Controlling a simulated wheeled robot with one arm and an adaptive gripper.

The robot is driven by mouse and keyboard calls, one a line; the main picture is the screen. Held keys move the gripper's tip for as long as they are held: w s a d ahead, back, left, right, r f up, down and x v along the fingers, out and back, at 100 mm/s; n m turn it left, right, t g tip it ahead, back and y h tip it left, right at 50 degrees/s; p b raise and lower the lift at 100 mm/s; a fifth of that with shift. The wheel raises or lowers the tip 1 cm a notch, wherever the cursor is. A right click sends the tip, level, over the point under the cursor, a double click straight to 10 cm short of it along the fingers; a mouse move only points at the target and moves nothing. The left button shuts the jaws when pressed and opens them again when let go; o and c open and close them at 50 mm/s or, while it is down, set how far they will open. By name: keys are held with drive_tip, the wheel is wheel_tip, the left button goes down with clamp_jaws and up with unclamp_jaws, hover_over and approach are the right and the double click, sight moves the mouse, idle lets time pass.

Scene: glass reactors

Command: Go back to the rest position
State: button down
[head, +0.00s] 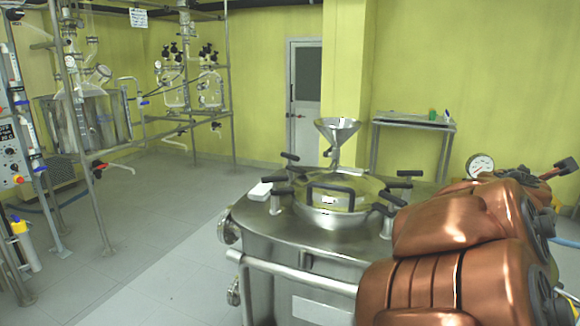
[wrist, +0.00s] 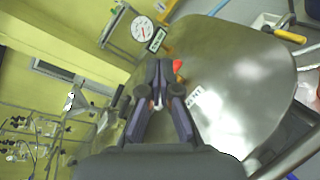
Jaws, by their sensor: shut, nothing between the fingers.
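My gripper (wrist: 158,95) shows in the wrist view, its dark fingers drawn together with nothing between them. It is in front of the steel top of the reactor vessel (wrist: 235,60); the gap between them cannot be told. In the head view my copper-coloured arm fills the lower right, and the gripper is hidden there. The steel reactor vessel (head: 270,235) stands in the middle with a round clamped lid (head: 335,200) and a funnel (head: 337,130) on top.
A pressure gauge (head: 480,165) stands beside my arm, and also shows in the wrist view (wrist: 143,30). A white block (head: 260,191) lies on the vessel top. A glass reactor frame (head: 90,120) stands at left. A side table (head: 412,122) is at the back. The floor (head: 150,210) at left is clear.

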drive_tip(key=s+a+f+m+g+y, duration=0.2)
drive_tip(key=s+a+f+m+g, duration=0.2)
drive_tip(key=s+a+f+m, duration=0.4)
drive_tip(key=s+a+f+m+g+y, duration=0.25)
drive_tip(key=s+f+m, duration=0.35)
drive_tip(key=f, duration=0.3)
drive_tip(key=s+a+f+m+g+y, duration=0.25)
drive_tip(key=s+a+f+g, duration=0.2)
drive_tip(key=s+a, duration=0.6)
drive_tip(key=s+a+f+m+g+y, duration=0.1)
drive_tip(key=s+a+f+g+y, duration=0.4)
drive_tip(key=a, duration=0.8)
wheel_tip(320, 180, up, 19)
drive_tip(key=s+t+p, duration=0.2)
drive_tip(key=t+p, duration=0.1)
drive_tip(key=p, duration=1.5)
drive_tip(key=shift+f+h+p, duration=0.15)
drive_tip(key=shift+h+p, duration=0.15)
drive_tip(key=shift+h, duration=0.1)
drive_tip(key=c, duration=1.9)
unclamp_jaws()
drive_tip(key=shift+d, duration=0.1)
